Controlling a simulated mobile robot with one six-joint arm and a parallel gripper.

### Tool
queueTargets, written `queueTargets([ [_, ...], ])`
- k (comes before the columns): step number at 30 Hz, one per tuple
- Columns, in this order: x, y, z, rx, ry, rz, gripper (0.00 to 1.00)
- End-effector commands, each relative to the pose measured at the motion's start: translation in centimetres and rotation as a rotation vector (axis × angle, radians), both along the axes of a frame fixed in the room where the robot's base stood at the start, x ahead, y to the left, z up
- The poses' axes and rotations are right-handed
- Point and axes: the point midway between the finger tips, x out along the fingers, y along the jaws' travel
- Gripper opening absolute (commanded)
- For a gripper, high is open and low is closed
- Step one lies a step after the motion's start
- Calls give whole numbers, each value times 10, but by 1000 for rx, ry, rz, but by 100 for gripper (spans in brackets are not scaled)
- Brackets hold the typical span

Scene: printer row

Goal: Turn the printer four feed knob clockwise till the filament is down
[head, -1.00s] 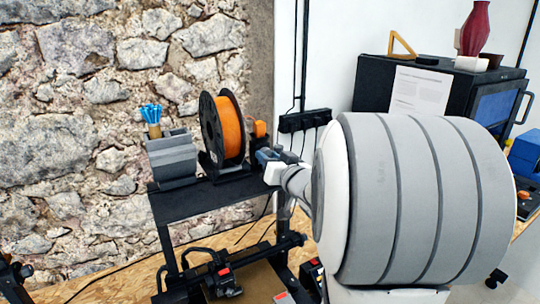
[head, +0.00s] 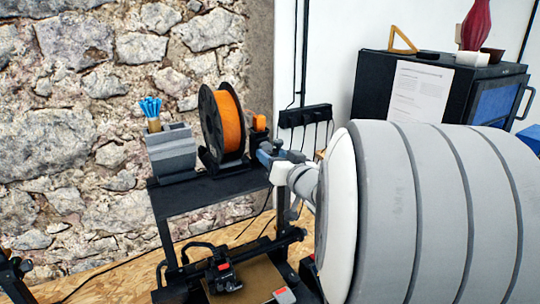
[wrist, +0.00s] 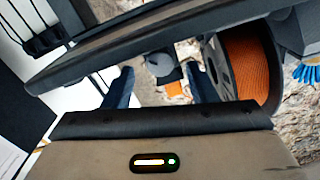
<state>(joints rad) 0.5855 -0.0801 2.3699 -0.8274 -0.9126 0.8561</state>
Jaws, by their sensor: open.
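My gripper (head: 268,152) is at the right end of the black printer frame's top shelf, beside a small orange part (head: 259,123) on a dark mount. In the wrist view my gripper (wrist: 160,86) has its two blue fingers apart, with nothing clamped. A grey round part (wrist: 160,63), perhaps the feed knob, and the orange part (wrist: 174,89) show beyond and between the fingers. Which of them is the knob I cannot tell. The orange filament spool (head: 230,122) stands left of the gripper; in the wrist view it is at the right (wrist: 246,62). The filament strand cannot be made out.
A grey holder (head: 171,154) with blue tools stands left of the spool. A power strip (head: 304,116) hangs on the wall behind. A dark shelf bar (wrist: 150,42) crosses the wrist view close to the fingers. A black cabinet (head: 378,88) stands at the right.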

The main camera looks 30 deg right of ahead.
Motion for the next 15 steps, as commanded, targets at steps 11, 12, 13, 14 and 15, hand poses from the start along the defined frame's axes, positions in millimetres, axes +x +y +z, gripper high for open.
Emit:
queueTargets([
  [11, -49, -3, -1, 0, 0, -2, 52],
  [12, -50, -3, 0, 0, 0, -2, 52],
  [13, -51, -3, 0, 0, 0, -2, 52],
  [14, -51, -3, 0, 1, 1, -2, 52],
  [15, -51, -2, 0, 1, 1, -2, 52],
])
